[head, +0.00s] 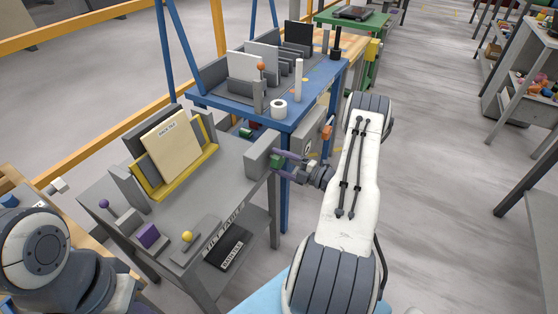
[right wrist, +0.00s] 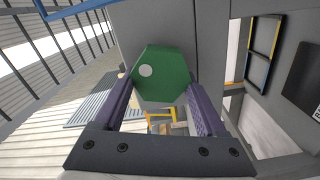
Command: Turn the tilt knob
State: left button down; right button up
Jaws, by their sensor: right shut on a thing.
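The tilt knob (right wrist: 165,68) is a green hexagonal knob with a pale round dot left of its centre in the right wrist view. In the head view the knob (head: 276,161) shows as a small green piece on a grey block (head: 259,152) at the right side of the tilt table (head: 208,205). My right gripper (head: 280,163) has its purple fingers on either side of the knob and is shut on it. In the right wrist view the fingers (right wrist: 162,92) touch its left and right sides. My left arm shows at the lower left of the head view, but its gripper does not.
A cream panel labelled "BACK TILE" (head: 172,142) leans in a yellow holder on the table. A purple block (head: 148,235) and a yellow ball knob (head: 187,236) are near its front. A blue-framed table (head: 290,122) with upright panels stands close behind.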

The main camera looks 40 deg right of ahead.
jog(key=shift+a+f+m, duration=0.1)
jog(key=shift+m, duration=0.4)
jog(key=o, duration=1.3)
jog(key=v, duration=1)
jog(key=shift+s+b, duration=0.2)
jog(key=shift+b, duration=0.15)
